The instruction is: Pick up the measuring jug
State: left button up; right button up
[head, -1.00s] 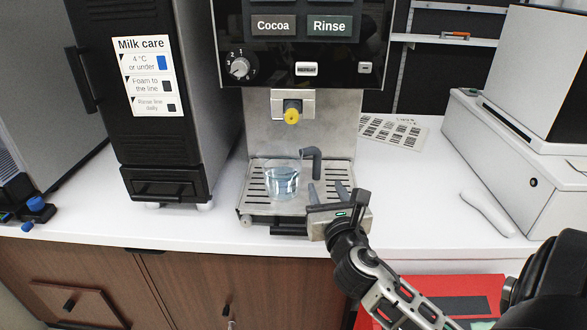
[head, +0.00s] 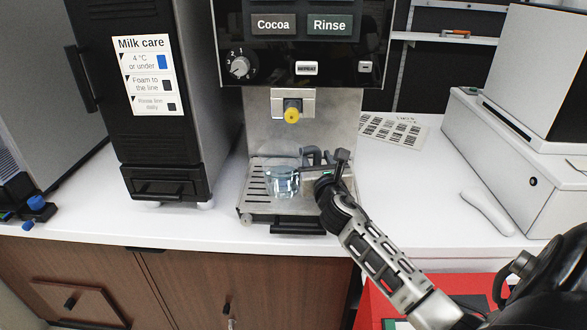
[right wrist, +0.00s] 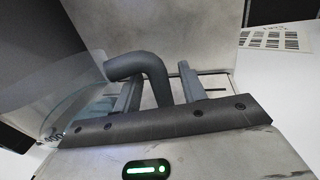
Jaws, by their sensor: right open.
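The measuring jug (head: 281,184) is clear, with a dark grey hooked handle, and stands upright on the drip tray (head: 257,206) under the machine's yellow-tipped spout. In the right wrist view, its see-through body (right wrist: 68,100) is at the left and its handle (right wrist: 148,66) arches between my fingers. My right gripper (head: 313,161) is at the handle side of the jug, to the right of its body. The gripper is open, with one finger on each side of the handle; contact is not clear. It partly hides the handle in the head view. My left gripper is not in view.
The drinks machine (head: 300,105) rises behind the jug. A black milk fridge (head: 150,150) stands to the left. A white box (head: 500,150) and a pale flat tool (head: 487,212) are on the counter at right. Printed code sheets (head: 395,132) lie behind. The counter between is clear.

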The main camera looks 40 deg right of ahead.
jog(key=shift+c, duration=0.2)
grip_shut()
jog(key=shift+r, duration=0.1)
